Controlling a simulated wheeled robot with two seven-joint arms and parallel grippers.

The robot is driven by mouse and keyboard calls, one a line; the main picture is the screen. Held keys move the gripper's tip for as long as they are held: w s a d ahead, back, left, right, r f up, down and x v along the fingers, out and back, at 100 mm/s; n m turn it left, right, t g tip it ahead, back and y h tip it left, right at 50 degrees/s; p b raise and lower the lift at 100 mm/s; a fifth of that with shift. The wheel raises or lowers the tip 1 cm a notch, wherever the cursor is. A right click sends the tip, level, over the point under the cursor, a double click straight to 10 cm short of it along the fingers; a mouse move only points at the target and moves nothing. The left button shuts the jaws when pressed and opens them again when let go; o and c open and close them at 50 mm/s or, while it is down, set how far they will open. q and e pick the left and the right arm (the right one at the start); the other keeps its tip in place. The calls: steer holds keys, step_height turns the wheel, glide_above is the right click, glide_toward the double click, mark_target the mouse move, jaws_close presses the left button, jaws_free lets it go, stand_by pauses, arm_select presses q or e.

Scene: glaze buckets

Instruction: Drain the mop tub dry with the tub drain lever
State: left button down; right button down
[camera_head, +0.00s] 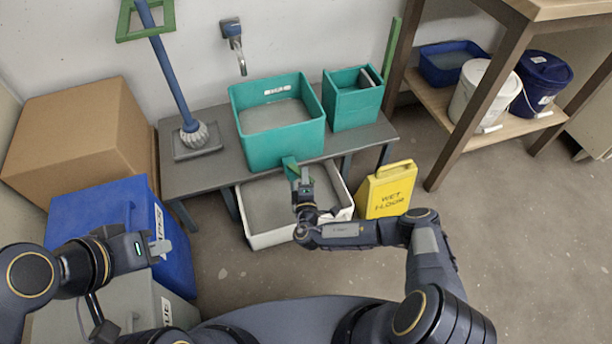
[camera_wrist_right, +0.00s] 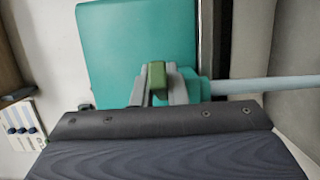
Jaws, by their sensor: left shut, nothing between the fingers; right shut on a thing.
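The teal mop tub (camera_head: 281,143) stands on a grey bench, with grey liquid (camera_head: 273,115) inside. The green drain lever (camera_head: 290,163) is at its front lower edge. My right gripper (camera_head: 299,180) is shut on the lever; the lever's green end (camera_wrist_right: 157,80) shows between the fingers in the right wrist view. There, a pale bluish band (camera_wrist_right: 250,86) runs from the teal spout (camera_wrist_right: 207,91) and looks like a stream of liquid. A white catch basin (camera_head: 268,239) holding grey liquid sits below. My left gripper (camera_head: 158,248) is shut and empty near the blue bin.
A mop (camera_head: 175,80) stands on the bench left of the tub, and a smaller teal box (camera_head: 350,105) right of it. A yellow wet-floor sign (camera_head: 388,190) stands right of the basin. The blue bin (camera_head: 178,250) and cardboard box (camera_head: 75,140) crowd the left. Floor at right is clear.

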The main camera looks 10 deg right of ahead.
steer(key=shift+h, duration=0.3)
steer(key=c, duration=1.4)
jaws_free()
steer(key=shift+c, duration=0.2)
steer(key=shift+s, duration=0.1)
steer(key=s+a, duration=0.1)
steer(key=s, duration=0.6)
steer(key=shift+s, duration=0.3)
